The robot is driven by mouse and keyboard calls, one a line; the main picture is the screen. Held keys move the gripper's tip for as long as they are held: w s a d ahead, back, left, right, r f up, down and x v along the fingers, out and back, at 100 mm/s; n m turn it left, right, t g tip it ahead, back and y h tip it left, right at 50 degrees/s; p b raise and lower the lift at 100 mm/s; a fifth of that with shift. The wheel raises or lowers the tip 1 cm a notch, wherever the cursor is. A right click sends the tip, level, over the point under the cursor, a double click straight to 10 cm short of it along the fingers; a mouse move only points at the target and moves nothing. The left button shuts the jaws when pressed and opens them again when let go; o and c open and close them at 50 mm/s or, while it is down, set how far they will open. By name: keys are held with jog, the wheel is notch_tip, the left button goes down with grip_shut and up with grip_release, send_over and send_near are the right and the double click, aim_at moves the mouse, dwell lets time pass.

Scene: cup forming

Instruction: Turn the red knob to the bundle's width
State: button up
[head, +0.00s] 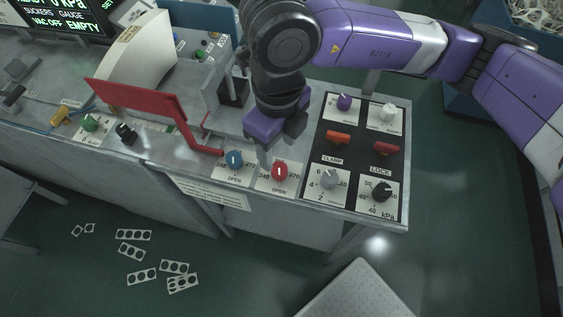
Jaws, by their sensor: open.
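The red knob (280,171) sits on a white dial plate on the front part of the bench, marked 240, 270 and OPEN. Its pointer mark is too small to read surely. My gripper (266,158) hangs from my purple and dark arm just above and left of the red knob, close to it. Its fingers point down and hold nothing that I can see. Whether a finger touches the knob, I cannot tell. No bundle can be made out clearly.
A blue knob (234,159) with a similar plate stands just left. A black panel (330,158) with levers and knobs is at right. A red bent bar (140,99) and a cream curved part (140,47) stand at left. Punched strips (134,235) lie on the floor.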

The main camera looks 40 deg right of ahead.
aim_at(279, 168)
jog(key=shift+s+d+f, duration=0.1)
jog(key=shift+d+f, duration=0.05)
jog(key=shift+f, duration=0.25)
jog(key=shift+f+p, duration=0.7)
jog(key=shift+f, duration=2.8)
grip_shut()
